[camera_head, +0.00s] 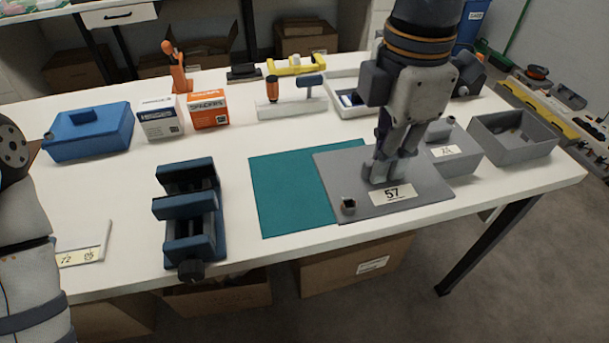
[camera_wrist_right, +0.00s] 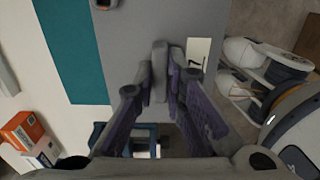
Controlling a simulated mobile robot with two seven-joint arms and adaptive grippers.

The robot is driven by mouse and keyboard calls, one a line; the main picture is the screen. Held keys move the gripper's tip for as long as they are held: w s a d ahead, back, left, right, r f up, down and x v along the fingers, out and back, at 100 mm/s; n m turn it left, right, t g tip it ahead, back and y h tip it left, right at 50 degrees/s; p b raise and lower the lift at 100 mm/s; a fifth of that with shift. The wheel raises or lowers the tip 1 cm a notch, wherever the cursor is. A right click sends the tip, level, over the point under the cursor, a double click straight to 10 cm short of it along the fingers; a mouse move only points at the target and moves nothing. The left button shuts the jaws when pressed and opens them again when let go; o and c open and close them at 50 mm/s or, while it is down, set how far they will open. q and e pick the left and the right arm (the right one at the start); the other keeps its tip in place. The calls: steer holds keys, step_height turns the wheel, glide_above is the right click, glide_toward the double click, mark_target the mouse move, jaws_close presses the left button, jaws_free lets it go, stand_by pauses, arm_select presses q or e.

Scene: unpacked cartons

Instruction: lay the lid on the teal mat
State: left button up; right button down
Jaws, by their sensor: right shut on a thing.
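The lid (camera_head: 350,175) is a flat grey plate with a white "57" label and a small dark knob near one corner. My right gripper (camera_head: 380,178) is shut on a raised grip on the lid, pointing down. The teal mat (camera_head: 285,195) lies flat on the table. The lid covers the mat's right part and reaches past its right edge. I cannot tell how far it is above the mat. In the right wrist view the lid (camera_wrist_right: 125,40) fills the space around my fingers (camera_wrist_right: 160,95), with the mat (camera_wrist_right: 75,50) beside it. My left gripper is out of view.
A blue vise (camera_head: 190,215) stands left of the mat. A grey box with a label (camera_head: 455,160) and an open grey bin (camera_head: 512,140) stand to the right. The table's front edge is close.

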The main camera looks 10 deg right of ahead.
steer(key=w+a+f, duration=0.1)
steer(key=w+f, duration=0.2)
steer(key=w+a+f+b, duration=0.1)
steer(key=w+f, duration=0.2)
steer(key=w, duration=0.1)
steer(key=w+a+f, duration=0.2)
steer(key=w, duration=0.2)
steer(key=shift+w+f, duration=0.15)
steer(key=shift+f, duration=0.25)
steer(key=shift+w+a+f+b, duration=0.1)
steer(key=shift+w+f+b, duration=0.1)
steer(key=shift+w+b, duration=0.1)
steer(key=shift+w+a+f, duration=0.1)
steer(key=shift+w+f, duration=0.15)
steer(key=f, duration=0.3)
steer(key=shift+w+f, duration=0.15)
steer(key=shift+w, duration=0.05)
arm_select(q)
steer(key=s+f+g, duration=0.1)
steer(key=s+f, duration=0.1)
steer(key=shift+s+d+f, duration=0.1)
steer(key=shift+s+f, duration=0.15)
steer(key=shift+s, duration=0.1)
arm_select(e)
steer(key=c, duration=1.7)
jaws_free()
steer(key=shift+o, duration=0.2)
